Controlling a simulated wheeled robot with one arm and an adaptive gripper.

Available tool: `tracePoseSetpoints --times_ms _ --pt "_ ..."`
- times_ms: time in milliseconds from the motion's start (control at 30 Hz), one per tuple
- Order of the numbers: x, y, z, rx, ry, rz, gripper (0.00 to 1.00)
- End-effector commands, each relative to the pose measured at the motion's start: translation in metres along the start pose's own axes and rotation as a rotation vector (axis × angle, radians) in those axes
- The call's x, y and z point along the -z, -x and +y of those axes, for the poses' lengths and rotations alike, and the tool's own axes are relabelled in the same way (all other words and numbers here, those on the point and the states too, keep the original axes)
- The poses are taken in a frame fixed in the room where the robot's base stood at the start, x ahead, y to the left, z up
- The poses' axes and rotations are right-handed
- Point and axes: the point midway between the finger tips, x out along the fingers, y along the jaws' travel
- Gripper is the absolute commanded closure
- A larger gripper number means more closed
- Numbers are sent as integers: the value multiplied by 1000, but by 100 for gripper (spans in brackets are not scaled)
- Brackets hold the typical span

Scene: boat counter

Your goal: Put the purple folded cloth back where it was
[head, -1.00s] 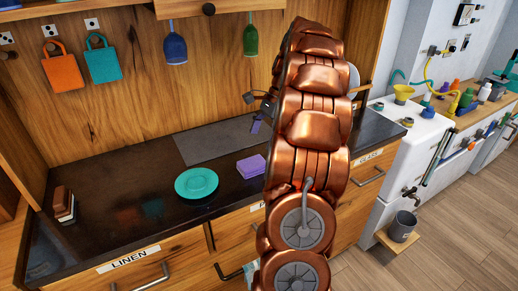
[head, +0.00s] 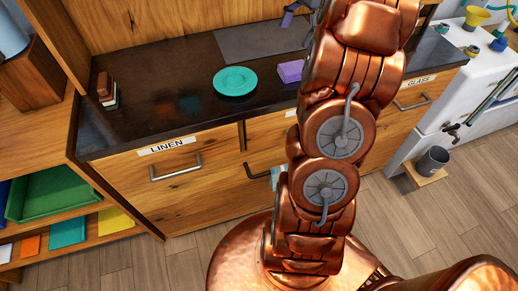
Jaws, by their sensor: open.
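The purple folded cloth (head: 290,71) lies flat on the dark counter, just right of a teal plate (head: 236,81). Its right end is close to my arm's outline in this view.
A grey mat (head: 235,40) lies at the counter's back. A small brown-and-white stack (head: 106,90) stands at the left end. Drawers line the front, including one labelled LINEN (head: 168,147). Left shelves hold a green tray (head: 55,193). A grey bucket (head: 432,161) stands at right.

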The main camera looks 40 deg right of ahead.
Motion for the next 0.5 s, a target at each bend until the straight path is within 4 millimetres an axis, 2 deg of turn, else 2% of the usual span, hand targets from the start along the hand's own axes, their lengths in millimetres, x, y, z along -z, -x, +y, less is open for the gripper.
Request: tracePoseSetpoints --times_ms 33,200,367,500 --pt "-23 -7 2 -20 67 5 8" --pt "-86 -29 16 -76 292 29 8" --pt "-136 -52 40 -132 501 51 8" --pt "-172 -72 68 -182 685 70 8"
